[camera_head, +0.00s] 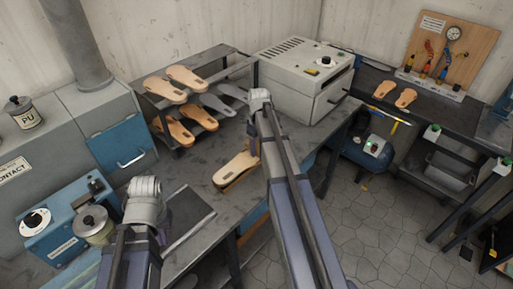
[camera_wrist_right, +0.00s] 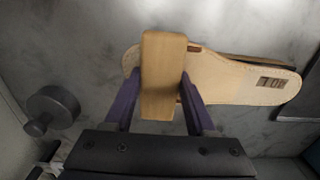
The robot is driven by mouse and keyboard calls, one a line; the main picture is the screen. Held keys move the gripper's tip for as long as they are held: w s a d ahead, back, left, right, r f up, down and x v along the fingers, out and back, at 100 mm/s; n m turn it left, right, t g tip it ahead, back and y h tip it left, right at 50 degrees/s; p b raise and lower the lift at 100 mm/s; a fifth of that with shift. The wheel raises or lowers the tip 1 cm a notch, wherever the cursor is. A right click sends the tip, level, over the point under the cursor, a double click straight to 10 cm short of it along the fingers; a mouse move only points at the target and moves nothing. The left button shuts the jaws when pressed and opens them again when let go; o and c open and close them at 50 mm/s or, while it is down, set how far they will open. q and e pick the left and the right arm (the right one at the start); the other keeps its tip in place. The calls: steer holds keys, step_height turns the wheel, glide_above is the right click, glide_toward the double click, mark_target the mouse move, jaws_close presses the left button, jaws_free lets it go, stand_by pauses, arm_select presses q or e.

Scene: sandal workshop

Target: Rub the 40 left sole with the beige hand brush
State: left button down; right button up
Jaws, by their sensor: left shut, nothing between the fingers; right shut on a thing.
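The beige hand brush (camera_wrist_right: 163,78) shows in the right wrist view as a pale wooden block. My right gripper (camera_wrist_right: 164,90) is shut on it, one purple finger on each side. The block lies across the heel end of a tan sole (camera_wrist_right: 235,82) with a small dark size mark, blurred but perhaps 40. I cannot tell whether the brush touches it. In the head view, this sole (camera_head: 231,169) lies on the bench, partly behind my right arm, apparently over another sole.
A rack (camera_head: 207,79) of several tan and grey soles stands behind on the bench (camera_head: 192,180). A grey machine (camera_head: 305,75) is at the back and a blue device (camera_head: 62,222) at the left. A dark round knob-like thing (camera_wrist_right: 53,111) is left of the brush.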

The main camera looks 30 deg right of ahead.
steer(key=shift+w+d, duration=0.2)
steer(key=shift+d, duration=0.3)
steer(key=shift+w+d, duration=0.15)
steer(key=shift+d, duration=0.3)
steer(key=shift+d, duration=0.1)
steer(key=shift+w+d+f, duration=0.15)
steer(key=shift+w+d, duration=0.05)
steer(key=shift+d, duration=0.6)
steer(key=shift+a, duration=0.1)
steer(key=shift+s+a, duration=0.25)
steer(key=shift+a, duration=0.65)
steer(key=shift+s+a, duration=0.2)
steer(key=shift+a, duration=0.3)
steer(key=shift+s+a, duration=0.2)
steer(key=shift+a, duration=0.25)
